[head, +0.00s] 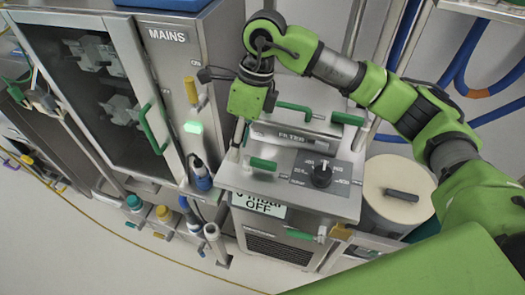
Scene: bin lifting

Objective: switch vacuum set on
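The vacuum set (232,178) is a grey metal unit right of the cabinet. Its top has a slot marked FILTER, green handles and a dark panel with a black rotary knob (320,175). A small display (258,205) on its front reads OFF, with a partly covered mbar line above. My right gripper (240,133) hangs from the green wrist above the back left corner of the unit, left of the knob and apart from it. Its fingers are small and mostly hidden, so I cannot see their opening. My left gripper is out of view.
A cabinet marked MAINS (167,36) stands at left, with a yellow lever (191,90) and a lit green indicator (193,127). A round canister (398,185) stands right of the unit. Floor in front is clear.

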